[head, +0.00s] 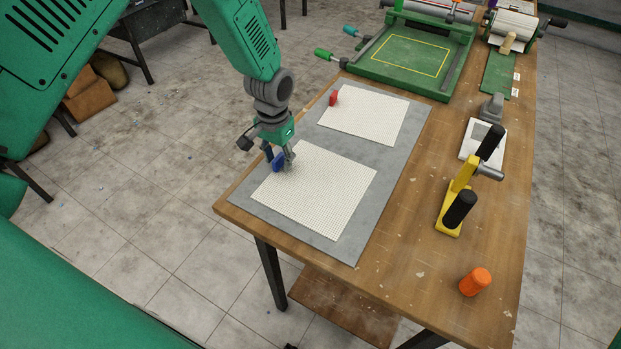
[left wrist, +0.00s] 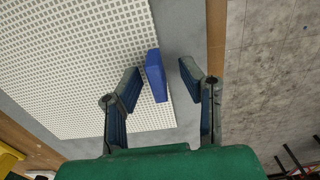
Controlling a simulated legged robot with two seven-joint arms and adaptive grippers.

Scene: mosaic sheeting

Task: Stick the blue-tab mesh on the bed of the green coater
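The blue-tab mesh (head: 325,200) is a white gridded sheet lying flat on the grey mat, nearer me; it fills much of the left wrist view (left wrist: 70,55). Its blue tab (left wrist: 156,75) stands at the sheet's edge. My left gripper (head: 284,160) is at that edge; in the left wrist view its fingers (left wrist: 160,75) are open on either side of the tab, with gaps showing. The green coater (head: 413,55) stands at the far end of the table, its flat green bed outlined with a yellow rectangle. My right gripper is not in view.
Another white mesh (head: 370,115) with a red tab (head: 333,98) lies farther back on the grey mat (head: 385,148). To the right are a yellow tool with black handles (head: 460,190), a white scale-like device (head: 482,143) and an orange cylinder (head: 475,282). Coater handles project left.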

